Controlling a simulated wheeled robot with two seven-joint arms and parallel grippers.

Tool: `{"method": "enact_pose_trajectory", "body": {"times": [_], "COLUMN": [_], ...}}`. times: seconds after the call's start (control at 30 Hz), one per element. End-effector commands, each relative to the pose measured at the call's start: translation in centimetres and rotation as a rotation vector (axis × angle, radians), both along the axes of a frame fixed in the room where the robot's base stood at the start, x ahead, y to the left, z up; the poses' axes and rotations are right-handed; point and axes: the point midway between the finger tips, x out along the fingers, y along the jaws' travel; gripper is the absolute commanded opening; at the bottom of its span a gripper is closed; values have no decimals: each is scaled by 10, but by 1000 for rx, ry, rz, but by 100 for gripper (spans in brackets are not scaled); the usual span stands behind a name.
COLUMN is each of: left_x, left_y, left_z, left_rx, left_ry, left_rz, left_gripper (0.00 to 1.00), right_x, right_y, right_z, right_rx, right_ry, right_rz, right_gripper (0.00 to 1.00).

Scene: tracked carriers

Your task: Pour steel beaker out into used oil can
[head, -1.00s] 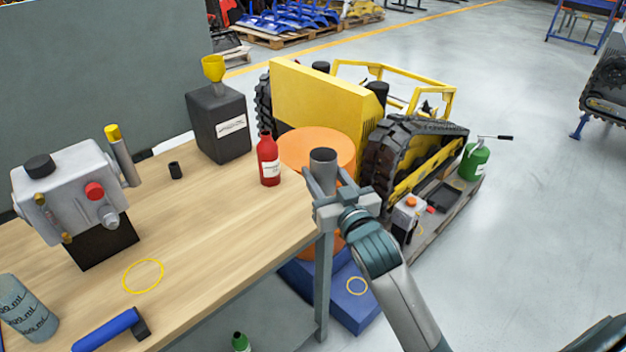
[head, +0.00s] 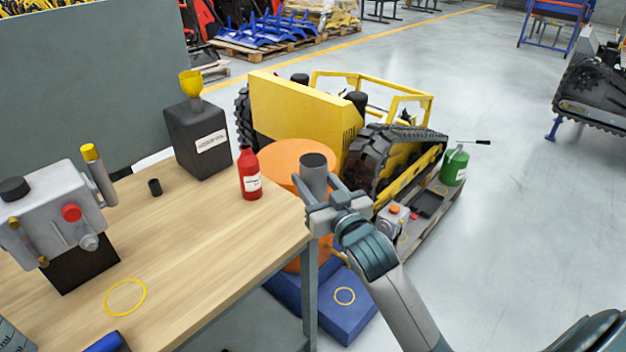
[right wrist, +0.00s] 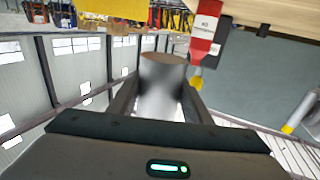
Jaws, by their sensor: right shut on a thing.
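The steel beaker (head: 314,178), a plain grey cylinder, is upright in my right gripper (head: 319,192), just off the right edge of the workbench. In the right wrist view the beaker (right wrist: 163,88) stands between the two fingers (right wrist: 160,105); its contents cannot be made out. A black can (head: 198,140) with a yellow funnel (head: 191,83) on top stands at the bench's far end; it fits the used oil can, though its label is too small to read. The beaker is to the right of this can and apart from it. My left gripper is out of view.
A red bottle (head: 250,178) stands on the workbench (head: 200,240) between can and beaker. An orange drum (head: 285,158) stands beyond the bench edge. A grey machine (head: 50,210) and a small black cap (head: 154,187) are to the left. The bench middle is clear around a yellow ring (head: 125,297).

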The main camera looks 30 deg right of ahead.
Motion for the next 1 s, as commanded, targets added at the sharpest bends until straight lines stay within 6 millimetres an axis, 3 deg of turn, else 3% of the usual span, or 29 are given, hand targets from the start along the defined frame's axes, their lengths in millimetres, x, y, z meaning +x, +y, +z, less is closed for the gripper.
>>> {"method": "enact_pose_trajectory", "body": {"times": [0.47, 1.0], "left_x": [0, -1], "left_y": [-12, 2], "left_z": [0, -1], "left_rx": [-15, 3], "left_ry": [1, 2], "left_rz": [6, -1], "left_gripper": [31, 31], "right_x": [-7, -67], "right_y": [11, 93], "right_z": [-5, -33], "right_rx": [-1, 0], "right_ry": [1, 1], "right_rz": [7, 47], "right_gripper": [16, 16]}}
